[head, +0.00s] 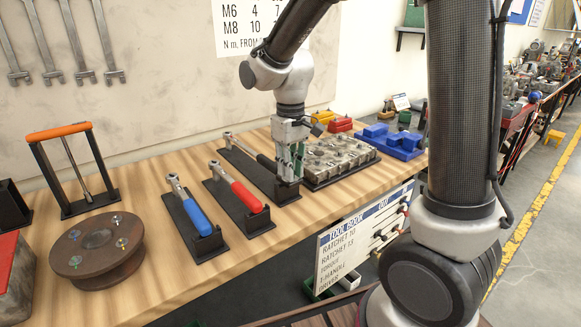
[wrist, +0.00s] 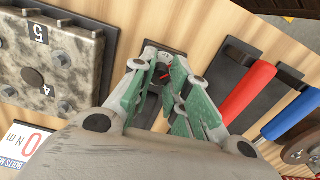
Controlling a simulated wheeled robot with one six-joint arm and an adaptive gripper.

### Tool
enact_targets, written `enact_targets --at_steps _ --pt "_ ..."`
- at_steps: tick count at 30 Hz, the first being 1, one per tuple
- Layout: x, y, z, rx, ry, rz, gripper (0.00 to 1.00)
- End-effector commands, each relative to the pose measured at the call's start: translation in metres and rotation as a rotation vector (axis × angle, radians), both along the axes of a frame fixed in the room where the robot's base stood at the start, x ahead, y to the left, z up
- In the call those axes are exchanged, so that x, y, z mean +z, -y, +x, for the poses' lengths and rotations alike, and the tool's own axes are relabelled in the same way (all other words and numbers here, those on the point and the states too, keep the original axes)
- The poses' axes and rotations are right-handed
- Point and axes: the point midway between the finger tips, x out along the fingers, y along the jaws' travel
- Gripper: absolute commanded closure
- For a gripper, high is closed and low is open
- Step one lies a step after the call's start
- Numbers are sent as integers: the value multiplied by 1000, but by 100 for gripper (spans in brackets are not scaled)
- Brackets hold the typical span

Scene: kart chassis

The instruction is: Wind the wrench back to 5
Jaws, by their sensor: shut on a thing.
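The wrench, a dark-handled tool with a metal head (head: 236,142), lies on a black rack (head: 243,163) on the wooden bench. My gripper (head: 289,172) points down at the near end of its handle. In the wrist view my gripper (wrist: 163,80) has its green-padded fingers shut around the wrench's dark round end (wrist: 164,73), which bears a red mark. The fingers hide most of that end, and I cannot read a scale or a number on it.
A metal block (head: 341,152) with stamped numbers stands close to the right of the rack. A red-handled ratchet (head: 247,197) and a blue-handled ratchet (head: 197,217) lie to the left. A sign (wrist: 30,143) shows 0 N m. Bare bench (head: 185,157) lies behind the ratchets.

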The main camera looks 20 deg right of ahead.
Motion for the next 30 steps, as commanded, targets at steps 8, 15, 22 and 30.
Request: enact_targets --at_steps 8,15,22,30 --pt "0 0 0 204 0 0 100" --pt "0 0 0 205 1 0 100" --pt "0 0 0 203 1 0 59" --pt "3 0 0 203 1 0 59"
